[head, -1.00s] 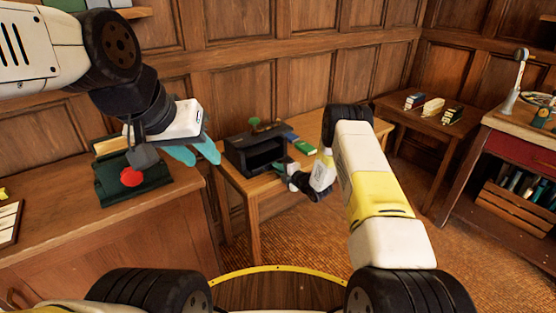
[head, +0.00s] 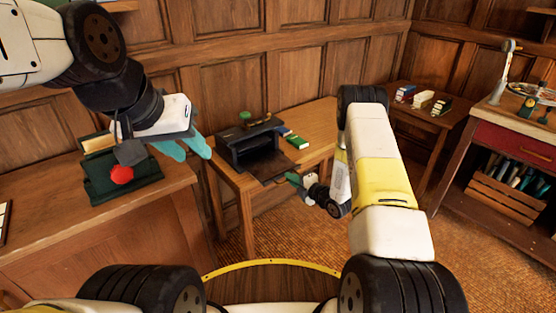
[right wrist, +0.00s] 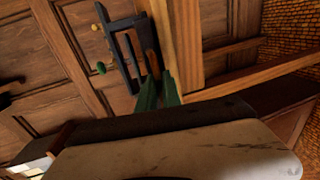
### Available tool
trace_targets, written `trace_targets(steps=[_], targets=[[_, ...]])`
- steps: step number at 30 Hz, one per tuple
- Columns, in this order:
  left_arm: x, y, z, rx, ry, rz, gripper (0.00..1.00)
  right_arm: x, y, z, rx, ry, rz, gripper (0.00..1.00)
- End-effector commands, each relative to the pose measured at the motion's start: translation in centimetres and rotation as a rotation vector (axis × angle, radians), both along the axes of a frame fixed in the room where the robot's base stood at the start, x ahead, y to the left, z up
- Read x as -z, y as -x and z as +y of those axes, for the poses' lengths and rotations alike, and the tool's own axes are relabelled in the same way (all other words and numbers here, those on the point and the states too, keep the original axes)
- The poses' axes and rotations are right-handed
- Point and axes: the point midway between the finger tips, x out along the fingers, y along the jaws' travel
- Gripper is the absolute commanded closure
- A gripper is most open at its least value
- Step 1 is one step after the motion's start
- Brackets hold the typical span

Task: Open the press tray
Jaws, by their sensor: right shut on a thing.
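The press (head: 248,150) is a dark box with an open front, standing on a small wooden table. Its flat tray (head: 276,169) sticks out of the front, towards me and to the right. The press also shows in the right wrist view (right wrist: 117,50), seen tilted. My right gripper (head: 291,178) is shut on the tray's front edge; its green fingers show in the right wrist view (right wrist: 159,92), and the gripped part is mostly hidden. My left gripper (head: 188,147) hangs empty above the left desk, its teal fingers apart.
A green box with a red knob (head: 122,175) stands on the left desk below my left gripper. A green block (head: 297,142) lies beside the press. Small boxes (head: 423,99) stand on the far side table. The floor before the press table is open.

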Motion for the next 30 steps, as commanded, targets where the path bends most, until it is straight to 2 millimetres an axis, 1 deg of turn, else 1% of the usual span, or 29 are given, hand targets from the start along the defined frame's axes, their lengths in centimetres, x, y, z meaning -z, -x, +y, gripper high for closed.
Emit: trace_targets(steps=[1, 3, 6, 9, 14, 22, 23, 24, 30], targets=[[0.0, 0.0, 0.0, 0.0, 0.0, 0.0, 0.64, 0.1, 0.9, -0.8, 0.003, 0.001, 0.004, 1.0], [0.0, 0.0, 0.0, 0.0, 0.0, 0.0, 0.64, 0.1, 2.0, -1.6, 0.004, 0.002, 0.003, 1.0], [0.0, 0.0, 0.0, 0.0, 0.0, 0.0, 0.64, 0.0, 3.1, -2.4, 0.002, 0.001, 0.002, 1.0], [0.0, 0.0, 0.0, 0.0, 0.0, 0.0, 0.64, 0.0, 3.9, -2.9, 0.002, 0.002, 0.001, 1.0], [0.0, 0.0, 0.0, 0.0, 0.0, 0.0, 0.64, 0.0, 4.3, -3.2, 0.001, 0.001, -0.001, 1.0], [0.0, 0.0, 0.0, 0.0, 0.0, 0.0, 0.64, 0.0, 4.3, -3.2, 0.001, 0.002, 0.0, 1.0], [0.0, 0.0, 0.0, 0.0, 0.0, 0.0, 0.64, 0.0, 4.3, -3.2, 0.001, 0.002, 0.0, 0.89], [0.0, 0.0, 0.0, 0.0, 0.0, 0.0, 0.64, 0.0, 4.3, -3.2, 0.001, 0.002, 0.0, 0.82], [0.0, 0.0, 0.0, 0.0, 0.0, 0.0, 0.64, 0.0, 4.3, -3.2, 0.0, 0.001, -0.001, 0.82]])
